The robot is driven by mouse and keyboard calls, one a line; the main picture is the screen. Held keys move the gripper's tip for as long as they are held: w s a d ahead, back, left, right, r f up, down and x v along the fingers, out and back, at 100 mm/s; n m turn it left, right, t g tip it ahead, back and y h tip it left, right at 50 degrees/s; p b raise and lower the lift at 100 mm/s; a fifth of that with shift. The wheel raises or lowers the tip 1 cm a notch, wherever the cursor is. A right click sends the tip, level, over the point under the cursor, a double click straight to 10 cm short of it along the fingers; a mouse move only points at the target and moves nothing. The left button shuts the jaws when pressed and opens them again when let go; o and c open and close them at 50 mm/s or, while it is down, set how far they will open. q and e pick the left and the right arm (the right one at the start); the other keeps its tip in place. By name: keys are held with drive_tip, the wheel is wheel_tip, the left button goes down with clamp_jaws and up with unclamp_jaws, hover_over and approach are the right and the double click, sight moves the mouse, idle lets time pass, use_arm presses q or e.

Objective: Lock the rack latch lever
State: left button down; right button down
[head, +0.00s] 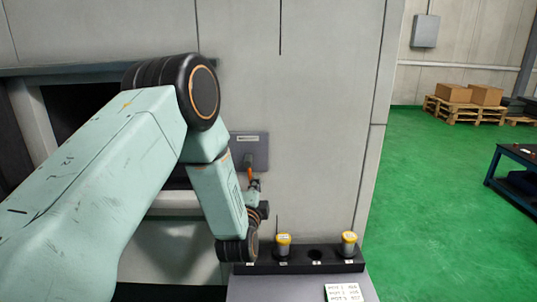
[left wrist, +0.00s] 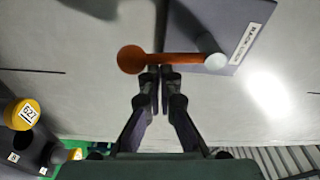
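The latch lever (left wrist: 180,60) is an orange bar with a round orange knob at its left end and a pale pivot at its right end in the left wrist view. Its pivot sits on a grey plate (left wrist: 235,22) with a white label. In the head view the plate (head: 262,141) is on the pale wall, and a bit of the orange lever (head: 250,175) shows below it. My left gripper (left wrist: 160,72) has its fingers together, side by side along the lever's lower edge near the knob. Contact is unclear. My right gripper is not visible.
A black holder (head: 315,255) with yellow-capped cylinders (head: 283,240) stands below and right of my left gripper, with a white note (head: 343,292) in front. A dark recess (head: 75,110) opens at left. Green floor at right is mostly clear; pallets with boxes (head: 455,93) stand far back.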

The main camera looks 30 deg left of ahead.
use_arm(q)
drive_tip(key=shift+s+a+f+m+p, duration=0.15)
drive_tip(key=shift+m+p, duration=0.15)
drive_tip(key=shift+p, duration=0.2)
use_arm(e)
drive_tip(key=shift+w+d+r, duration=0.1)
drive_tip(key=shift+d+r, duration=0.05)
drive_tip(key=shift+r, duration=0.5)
use_arm(q)
drive_tip(key=shift+a, duration=0.2)
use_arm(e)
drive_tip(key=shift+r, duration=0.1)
use_arm(q)
drive_tip(key=shift+d, duration=0.1)
